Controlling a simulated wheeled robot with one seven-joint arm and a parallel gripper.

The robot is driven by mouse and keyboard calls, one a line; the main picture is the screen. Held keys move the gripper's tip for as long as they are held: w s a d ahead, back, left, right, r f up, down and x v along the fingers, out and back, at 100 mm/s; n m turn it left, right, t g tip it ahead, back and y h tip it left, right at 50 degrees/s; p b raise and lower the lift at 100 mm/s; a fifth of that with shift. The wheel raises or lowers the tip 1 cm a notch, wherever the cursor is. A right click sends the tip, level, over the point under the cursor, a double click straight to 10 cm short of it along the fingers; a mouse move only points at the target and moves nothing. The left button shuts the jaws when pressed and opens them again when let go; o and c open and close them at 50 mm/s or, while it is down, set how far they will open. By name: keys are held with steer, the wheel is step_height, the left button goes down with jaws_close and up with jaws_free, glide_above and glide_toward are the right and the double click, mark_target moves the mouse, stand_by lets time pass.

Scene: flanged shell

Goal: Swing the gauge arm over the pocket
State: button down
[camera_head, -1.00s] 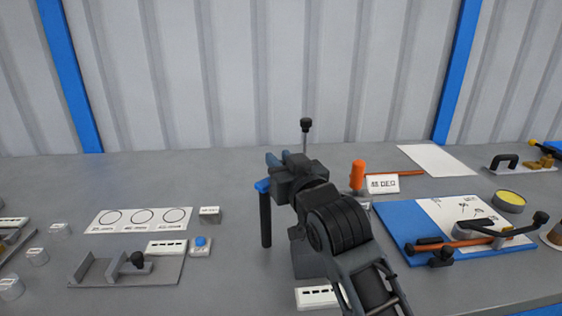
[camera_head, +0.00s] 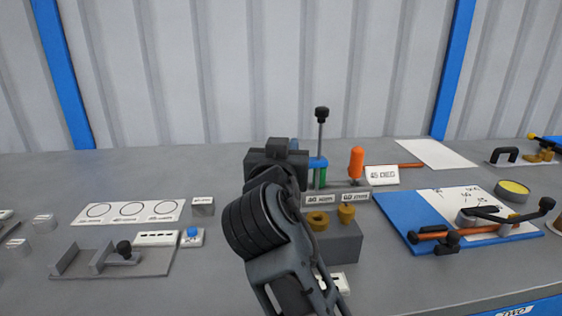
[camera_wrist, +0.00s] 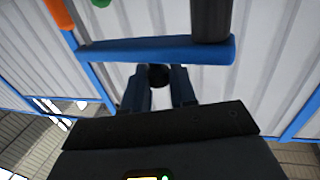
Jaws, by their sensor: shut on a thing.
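My gripper (camera_wrist: 160,88) is shut on a small black ball knob (camera_wrist: 158,75) in the wrist view. Beyond it, the blue gauge arm (camera_wrist: 150,50) runs across the view, with a thick dark cylinder (camera_wrist: 211,20) at its right end. In the head view my gripper (camera_head: 276,160) hides most of the gauge arm. Only a blue part (camera_head: 318,162) shows on a post, right of the gripper, with a black-topped rod (camera_head: 321,125) above it. A grey block (camera_head: 338,243) with brass pieces stands below right. I cannot make out the pocket.
An orange handle (camera_head: 356,163) and a 45 DEG sign (camera_head: 382,176) stand close right of the post. A blue board (camera_head: 400,215) with a levered tool lies further right.

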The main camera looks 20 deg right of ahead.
steer(key=m+g+h+b, duration=0.1)
steer(key=s+m+g+h+b, duration=0.1)
steer(key=h, duration=0.1)
steer(key=m+g+h+b, duration=0.1)
steer(key=shift+s+a+f+m+g+h+b, duration=0.2)
steer(key=shift+a+m+g+h+b, duration=0.1)
steer(key=shift+a+m+g+b, duration=0.1)
steer(key=shift+s+a+r+m+g+h+b, duration=0.1)
steer(key=shift+s+m+g+h+b, duration=0.1)
steer(key=shift+m+g+h+b, duration=0.5)
steer(key=shift+s+a+m+g+h+b, duration=0.15)
steer(key=shift+s+m+g+h+b, duration=0.15)
steer(key=shift+m+g, duration=0.7)
steer(key=shift+s+a+r+m+g+h+b, duration=0.15)
steer(key=shift+m+g+h+b, duration=0.35)
steer(key=shift+g, duration=0.7)
steer(key=shift+f, duration=0.1)
steer(key=c, duration=1)
jaws_free()
steer(key=shift+c, duration=0.2)
steer(key=shift+a, duration=0.1)
steer(key=v, duration=0.7)
steer(key=shift+a, duration=0.3)
